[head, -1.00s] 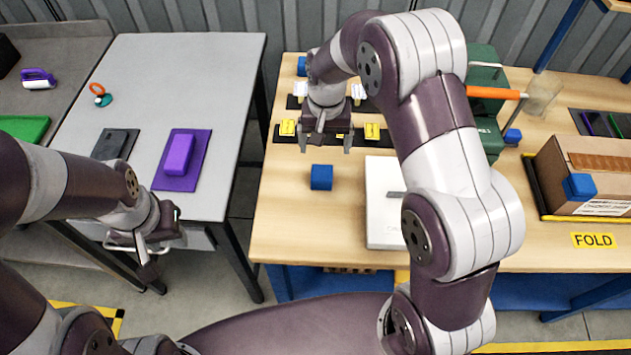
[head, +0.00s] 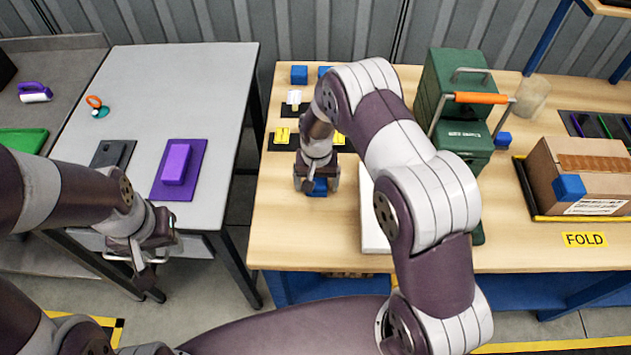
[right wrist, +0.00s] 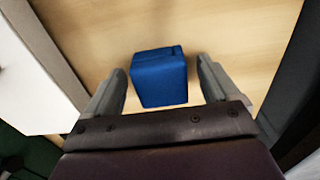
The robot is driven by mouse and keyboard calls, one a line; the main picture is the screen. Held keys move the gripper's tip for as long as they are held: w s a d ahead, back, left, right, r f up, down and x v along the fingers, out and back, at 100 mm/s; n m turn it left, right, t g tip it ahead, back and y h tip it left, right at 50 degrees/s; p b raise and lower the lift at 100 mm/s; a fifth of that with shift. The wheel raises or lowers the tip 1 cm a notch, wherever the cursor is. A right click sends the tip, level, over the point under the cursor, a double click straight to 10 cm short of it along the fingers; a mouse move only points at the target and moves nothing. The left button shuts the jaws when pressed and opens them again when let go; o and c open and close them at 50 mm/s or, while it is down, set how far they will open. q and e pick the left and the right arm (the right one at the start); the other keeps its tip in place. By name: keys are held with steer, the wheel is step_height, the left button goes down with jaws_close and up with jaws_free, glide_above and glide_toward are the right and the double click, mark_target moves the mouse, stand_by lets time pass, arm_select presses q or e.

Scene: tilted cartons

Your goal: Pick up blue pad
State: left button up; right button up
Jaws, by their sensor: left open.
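A blue block, the pad under my right gripper, sits on the wooden table; its lower part shows in the head view (head: 317,188) between the gripper's fingers. In the right wrist view the blue pad (right wrist: 158,78) lies between the two spread fingers, with a gap on each side. My right gripper (head: 317,183) is open and points down over the pad; it also shows in the right wrist view (right wrist: 162,84). My left gripper (head: 146,268) is open and empty by the front edge of the grey table.
Other blue blocks stand at the table's back (head: 299,75), beside the green case (head: 452,100) and on the cardboard carton (head: 570,187). A white box (head: 373,225) is right of the pad. Yellow-marked pieces (head: 283,136) lie behind it. A purple block (head: 175,163) lies on the grey table.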

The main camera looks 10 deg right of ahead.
steer(key=c, duration=0.8)
steer(key=shift+o, duration=0.2)
steer(key=shift+r, duration=0.1)
